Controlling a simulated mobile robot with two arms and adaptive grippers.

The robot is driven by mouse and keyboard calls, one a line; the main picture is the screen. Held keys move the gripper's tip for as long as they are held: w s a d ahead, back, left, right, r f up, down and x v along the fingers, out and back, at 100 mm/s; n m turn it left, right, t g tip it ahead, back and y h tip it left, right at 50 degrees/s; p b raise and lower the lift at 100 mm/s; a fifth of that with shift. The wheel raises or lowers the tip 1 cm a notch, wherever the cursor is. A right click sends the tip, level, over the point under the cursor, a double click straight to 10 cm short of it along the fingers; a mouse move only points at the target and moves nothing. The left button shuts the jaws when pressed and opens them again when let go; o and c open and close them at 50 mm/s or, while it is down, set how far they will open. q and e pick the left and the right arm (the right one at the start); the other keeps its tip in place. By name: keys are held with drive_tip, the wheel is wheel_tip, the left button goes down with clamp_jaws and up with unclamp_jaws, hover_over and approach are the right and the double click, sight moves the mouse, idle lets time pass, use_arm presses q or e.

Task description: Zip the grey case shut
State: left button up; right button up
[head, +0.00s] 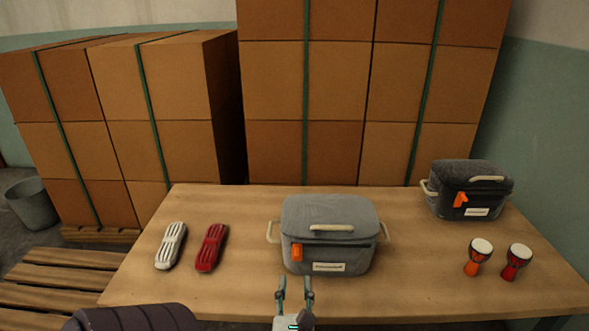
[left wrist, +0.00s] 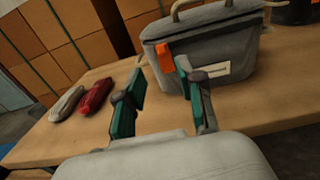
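The grey case (head: 329,222) stands upright on the wooden table, its lid down. Its orange zip pull (head: 297,252) hangs at the front left of the case, beside a white label. The case also shows in the left wrist view (left wrist: 215,55), with the orange pull (left wrist: 165,57) at its left corner. My left gripper (head: 294,283) is in front of the case at the table's near edge. Its two fingers are apart with nothing between them, and it does not appear to touch the pull. My right gripper is not in view.
A darker case (head: 468,190) with an orange pull stands at the back right of the table (head: 420,285). Two small goblet drums, one orange (head: 479,256) and one red (head: 516,262), stand at right. A white object (head: 171,245) and a red object (head: 212,247) lie at left.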

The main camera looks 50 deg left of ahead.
use_arm(q)
drive_tip(key=shift+v, duration=1.65)
drive_tip(key=shift+w, duration=0.1)
